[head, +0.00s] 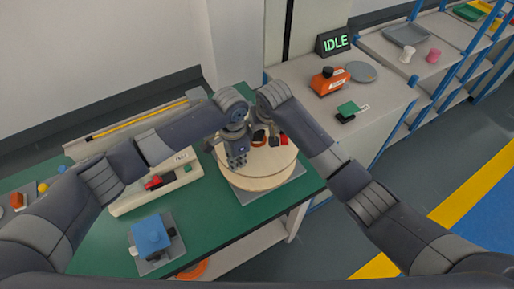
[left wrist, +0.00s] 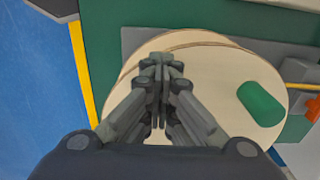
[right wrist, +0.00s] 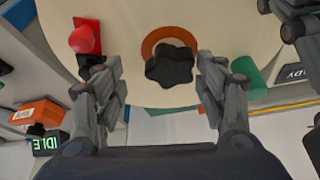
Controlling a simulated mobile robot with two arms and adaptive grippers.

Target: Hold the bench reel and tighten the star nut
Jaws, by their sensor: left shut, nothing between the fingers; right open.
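The bench reel (head: 262,180), a pale wooden disc, lies on a grey plate on the green bench; its flanges also show in the left wrist view (left wrist: 215,75). My left gripper (head: 237,160) is shut and empty, pointing down over the reel's left part; I cannot tell whether it touches the wood. The star nut (right wrist: 170,67) is a black lobed knob beside an orange ring (right wrist: 160,42) on the reel face. My right gripper (right wrist: 160,80) is open, one finger on each side of the nut, apart from it. In the head view the right arm partly hides that area.
A green cylinder (left wrist: 261,103) and a red knob (right wrist: 86,38) are at the reel. A beige tester (head: 157,186) and a blue block (head: 151,235) stand on the bench to the left. A side counter holds an orange device (head: 329,82) and an IDLE sign (head: 335,42).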

